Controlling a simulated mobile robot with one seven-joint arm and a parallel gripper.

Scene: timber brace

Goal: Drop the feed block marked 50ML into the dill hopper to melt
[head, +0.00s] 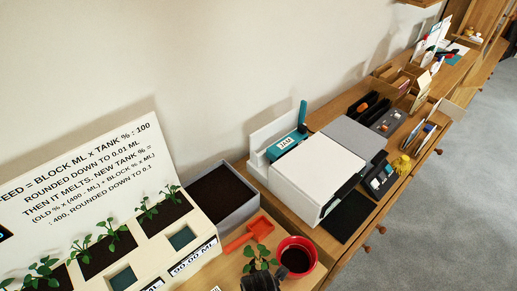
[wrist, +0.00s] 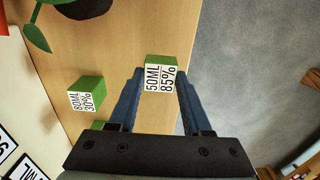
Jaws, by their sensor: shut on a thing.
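The green feed block marked 50ML 85% (wrist: 160,76) is between the fingertips of my gripper (wrist: 160,72) in the wrist view. My gripper is shut on it, with the label facing the camera. The block appears above the wooden top, near its edge. In the head view the cream planter (head: 205,230) at lower left has teal square openings (head: 182,238) beside its seedlings. A display reading 00.00 ML (head: 193,258) is on its front. I cannot read which opening is the dill hopper.
A green block marked 80ML 30% (wrist: 86,97) stands left of my gripper, with another partly hidden nearby. A red pot (head: 296,257), an orange scoop (head: 250,234) and a grey soil bin (head: 222,195) are near the planter. A white printer-like box (head: 318,165) stands further right.

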